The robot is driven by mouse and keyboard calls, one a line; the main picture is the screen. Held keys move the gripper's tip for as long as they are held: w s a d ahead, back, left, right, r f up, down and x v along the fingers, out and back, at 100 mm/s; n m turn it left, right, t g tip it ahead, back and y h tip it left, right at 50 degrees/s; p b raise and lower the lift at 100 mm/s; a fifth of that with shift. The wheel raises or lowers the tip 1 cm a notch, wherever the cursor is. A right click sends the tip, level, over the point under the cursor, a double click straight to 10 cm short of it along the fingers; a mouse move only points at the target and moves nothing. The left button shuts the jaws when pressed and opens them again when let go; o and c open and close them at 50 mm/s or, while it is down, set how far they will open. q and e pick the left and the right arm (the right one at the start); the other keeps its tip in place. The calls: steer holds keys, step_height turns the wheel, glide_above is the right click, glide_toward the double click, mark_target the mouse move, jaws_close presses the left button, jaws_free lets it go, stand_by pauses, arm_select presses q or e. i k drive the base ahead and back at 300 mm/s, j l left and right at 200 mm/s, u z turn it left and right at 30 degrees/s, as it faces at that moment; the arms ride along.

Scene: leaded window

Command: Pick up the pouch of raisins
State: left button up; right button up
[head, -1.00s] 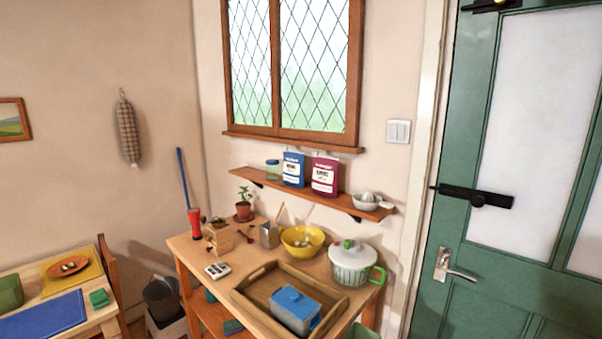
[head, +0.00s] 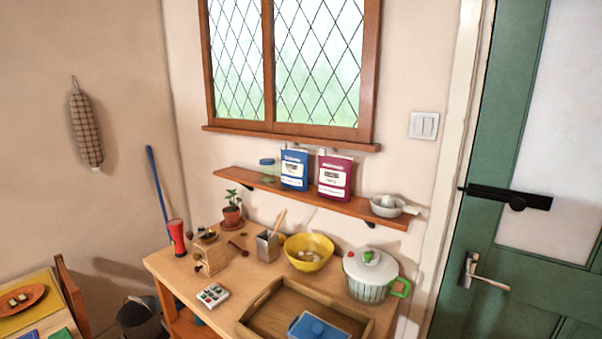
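Two pouches stand upright side by side on the wooden wall shelf (head: 240,184) below the window. One is a blue pouch (head: 294,169) with a white label. The other is a magenta pouch (head: 335,176) with a white label, just to its right. The print is too small to tell which one holds raisins. Neither of my grippers is in view.
A glass jar (head: 267,166) and a white juicer bowl (head: 386,206) flank the pouches. Below, the wooden table (head: 175,268) holds a potted plant (head: 231,214), yellow bowl (head: 309,263), lidded pot (head: 370,285) and tray (head: 262,318). A green door (head: 490,230) is at right.

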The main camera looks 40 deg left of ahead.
mark_target(295, 162)
steer(key=j+z, duration=0.2)
steer(key=j, duration=0.25)
steer(key=j+z, duration=0.15)
steer(key=j, duration=0.3)
steer(key=j+z, duration=0.2)
steer(key=j, duration=0.25)
steer(key=k+j+z, duration=0.2)
steer(key=j, duration=0.25)
steer(key=j+z, duration=0.15)
steer(key=j, duration=0.3)
steer(key=k+j+z, duration=0.2)
steer(key=j, duration=0.25)
steer(key=j+z, duration=0.2)
steer(key=j, duration=0.2)
steer(key=k, duration=0.1)
